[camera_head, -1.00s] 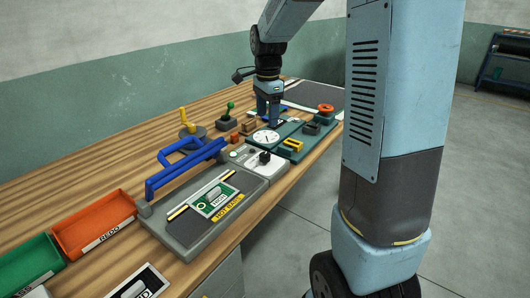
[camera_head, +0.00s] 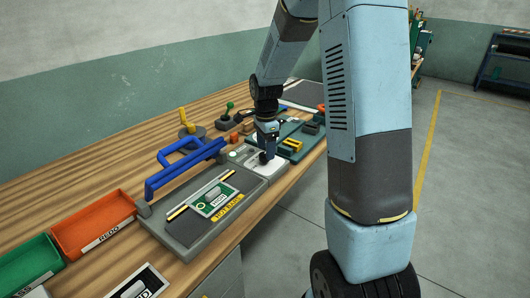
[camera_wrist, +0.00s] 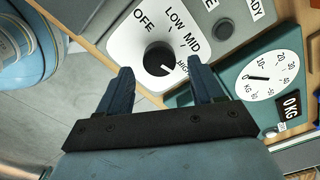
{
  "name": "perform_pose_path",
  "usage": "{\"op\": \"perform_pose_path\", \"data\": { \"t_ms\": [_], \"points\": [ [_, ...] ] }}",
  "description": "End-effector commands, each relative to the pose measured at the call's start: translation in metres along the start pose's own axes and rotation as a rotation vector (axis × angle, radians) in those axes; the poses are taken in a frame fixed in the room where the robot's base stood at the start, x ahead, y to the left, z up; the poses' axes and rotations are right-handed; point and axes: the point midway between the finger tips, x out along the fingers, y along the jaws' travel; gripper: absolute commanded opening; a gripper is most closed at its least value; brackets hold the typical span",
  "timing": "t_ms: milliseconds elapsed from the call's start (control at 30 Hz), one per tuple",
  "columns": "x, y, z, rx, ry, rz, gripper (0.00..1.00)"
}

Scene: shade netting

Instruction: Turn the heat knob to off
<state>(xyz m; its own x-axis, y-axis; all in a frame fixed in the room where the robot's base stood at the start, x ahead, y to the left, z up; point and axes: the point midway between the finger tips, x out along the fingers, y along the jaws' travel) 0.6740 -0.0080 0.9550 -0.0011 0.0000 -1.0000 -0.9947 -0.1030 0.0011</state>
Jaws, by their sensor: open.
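The heat knob (camera_wrist: 159,57) is a round black knob on a white panel (camera_wrist: 125,38) marked off, low, mid and high. Its white pointer line aims at the lower right, toward the high mark. In the wrist view my gripper (camera_wrist: 163,72) is open and empty, with one blue finger toward each side of the knob. I cannot tell whether the fingers touch it. In the head view my gripper (camera_head: 267,154) is low over the white panel (camera_head: 243,153) and hides most of the knob.
A grey hot-base press (camera_head: 205,225) with a blue handle (camera_head: 185,165) adjoins the panel. A teal scale with a round white dial (camera_wrist: 262,77) is on the other side. Orange (camera_head: 95,222) and green (camera_head: 30,262) trays lie at the front left. The bench front edge is close.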

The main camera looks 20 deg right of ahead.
Motion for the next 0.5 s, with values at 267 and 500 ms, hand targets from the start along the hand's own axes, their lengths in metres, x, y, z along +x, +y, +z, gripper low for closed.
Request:
{"op": "perform_pose_path", "data": {
  "t_ms": [267, 500],
  "points": [
    [0.019, 0.000, 0.000, -0.001, 0.000, -0.001, 0.67],
    [0.020, 0.000, 0.001, -0.001, 0.000, -0.001, 0.67]
  ]
}}
